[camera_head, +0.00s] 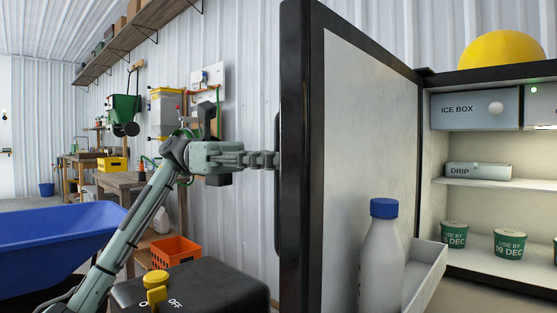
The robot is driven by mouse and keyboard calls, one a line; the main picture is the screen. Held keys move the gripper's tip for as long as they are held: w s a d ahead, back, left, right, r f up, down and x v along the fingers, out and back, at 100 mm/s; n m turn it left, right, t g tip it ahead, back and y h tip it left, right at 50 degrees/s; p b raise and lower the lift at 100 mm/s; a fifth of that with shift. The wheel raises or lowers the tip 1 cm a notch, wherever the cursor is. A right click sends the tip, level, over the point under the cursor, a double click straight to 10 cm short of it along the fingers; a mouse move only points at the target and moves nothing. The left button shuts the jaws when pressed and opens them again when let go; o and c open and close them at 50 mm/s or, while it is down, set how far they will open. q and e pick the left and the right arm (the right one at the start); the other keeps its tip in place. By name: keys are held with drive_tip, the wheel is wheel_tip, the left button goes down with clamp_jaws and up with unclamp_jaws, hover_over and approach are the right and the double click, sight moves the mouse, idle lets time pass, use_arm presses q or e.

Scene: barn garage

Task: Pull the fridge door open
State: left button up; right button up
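The fridge door (365,140) stands wide open, its pale inner face and dark frame toward me. Its dark vertical handle (277,215) is on the far-left side of the door. My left gripper (266,160) reaches it from the left, its fingers closed together at the handle's upper middle; the far side of the grip is hidden. The fridge interior (460,215) shows on the right, with an ice box drawer (465,110), a drip drawer (478,170) and green tubs (455,234). My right gripper is not in view.
A white bottle with a blue cap (382,255) stands in the door shelf (432,278). A yellow dome-shaped object (502,50) is on top of the fridge. A blue wheelbarrow tray (50,245), an orange crate (175,253) and a dark box with a yellow switch (205,290) are left of the door.

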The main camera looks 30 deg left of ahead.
use_arm(q)
drive_tip(key=w+a, duration=0.1)
drive_tip(key=a, duration=1.1)
